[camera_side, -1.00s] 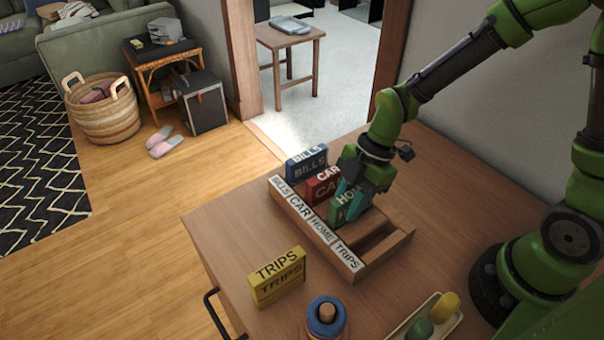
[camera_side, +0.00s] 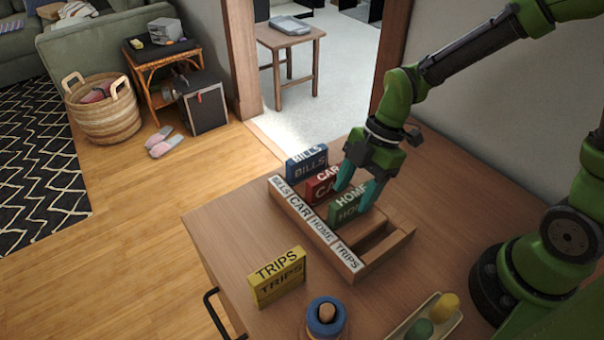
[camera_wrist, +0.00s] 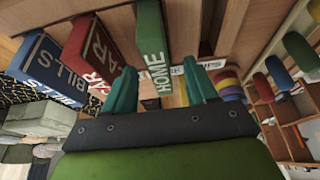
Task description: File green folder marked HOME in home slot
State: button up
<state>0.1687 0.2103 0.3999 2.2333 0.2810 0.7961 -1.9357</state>
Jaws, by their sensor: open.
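The green folder marked HOME (camera_side: 349,205) stands upright in the HOME slot of the wooden file box (camera_side: 372,268), behind the HOME label (camera_side: 321,230). It also shows in the wrist view (camera_wrist: 153,50). My gripper (camera_side: 358,198) is open just above the green folder, its teal fingers spread to either side of the folder's top. In the wrist view, the fingertips (camera_wrist: 162,85) are apart, with the left one close to the folder. Whether a finger touches the folder I cannot tell.
The blue BILLS folder (camera_side: 308,166) and red CAR folder (camera_side: 322,187) stand in their slots. The TRIPS slot (camera_side: 378,240) is empty. The yellow TRIPS folder (camera_side: 277,278) stands on the tabletop in front of the box. A ring stacker (camera_side: 326,318) and a tray (camera_side: 450,325) are at the front.

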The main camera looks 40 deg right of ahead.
jog(key=v, duration=1.3)
jog(key=s+d+r+m+t+h, duration=0.1)
jog(key=s+d+r+m+t, duration=0.1)
jog(key=m, duration=0.9)
jog(key=s+d+r+m+t+h, duration=0.1)
jog(key=s+m+t, duration=0.4)
jog(key=m, duration=0.6)
jog(key=d+r, duration=0.1)
jog(key=d, duration=0.1)
jog(key=shift+d, duration=0.35)
